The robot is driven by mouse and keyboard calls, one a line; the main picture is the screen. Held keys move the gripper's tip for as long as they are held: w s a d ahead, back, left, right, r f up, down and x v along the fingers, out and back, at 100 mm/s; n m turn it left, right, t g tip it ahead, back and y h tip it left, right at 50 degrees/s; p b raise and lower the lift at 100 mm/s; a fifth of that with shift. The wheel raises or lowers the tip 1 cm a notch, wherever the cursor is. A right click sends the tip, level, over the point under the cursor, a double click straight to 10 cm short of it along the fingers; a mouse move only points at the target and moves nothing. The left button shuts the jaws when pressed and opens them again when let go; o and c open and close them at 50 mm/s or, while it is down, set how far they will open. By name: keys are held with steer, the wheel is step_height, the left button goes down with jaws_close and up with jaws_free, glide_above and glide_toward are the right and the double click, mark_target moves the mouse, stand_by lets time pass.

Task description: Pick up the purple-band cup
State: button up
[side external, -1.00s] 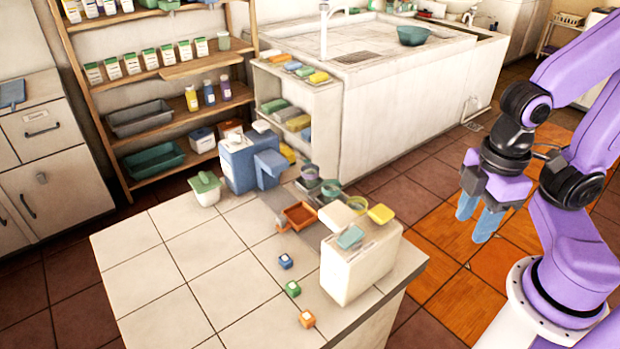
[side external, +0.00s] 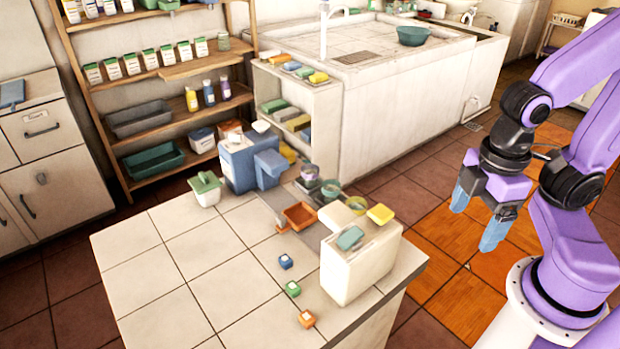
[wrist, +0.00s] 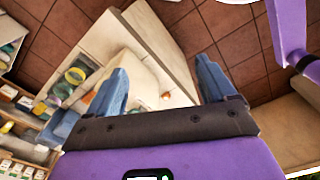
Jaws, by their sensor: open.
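The purple-band cup (side external: 309,172) is small and stands upright at the far end of the tiled counter, behind the white box, in the side external view. A green-toned cup (side external: 331,188) is just in front of it, and another greenish cup (side external: 357,204) is beside the white box. In the wrist view the cups are small at the left, with a purple-toned one (wrist: 62,90) by a yellow-green one (wrist: 76,75). My gripper (side external: 475,220) is open and empty, off to the right of the counter and well apart from the cup. Its two blue fingers (wrist: 161,72) spread in the wrist view.
Several small cubes lie in front.

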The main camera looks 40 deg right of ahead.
steer(key=w+a+f+m+g+y, duration=0.1)
steer(key=w+m+y, duration=0.1)
steer(key=w+m, duration=0.4)
steer(key=w+a+f+m+g+y, duration=0.1)
steer(key=w+f+m+y, duration=0.1)
steer(key=w+m, duration=0.5)
steer(key=w+a+f+m+g+y, duration=0.2)
steer(key=w+m, duration=0.4)
steer(key=w, duration=0.6)
steer(key=shift+w+a+f, duration=0.1)
steer(key=shift+w+f, duration=0.05)
steer(key=shift+w, duration=0.05)
steer(key=w+d+f+m+t+y, duration=0.3)
steer(key=w+d+f+m+y, duration=0.15)
steer(key=w+d+m, duration=0.45)
steer(key=m+t+y, duration=0.2)
steer(key=m+t, duration=0.4)
steer(key=m, duration=0.1)
glide_toward(303, 176)
steer(key=x, duration=0.9)
steer(key=shift+w+f, duration=0.45)
steer(key=c, duration=1)
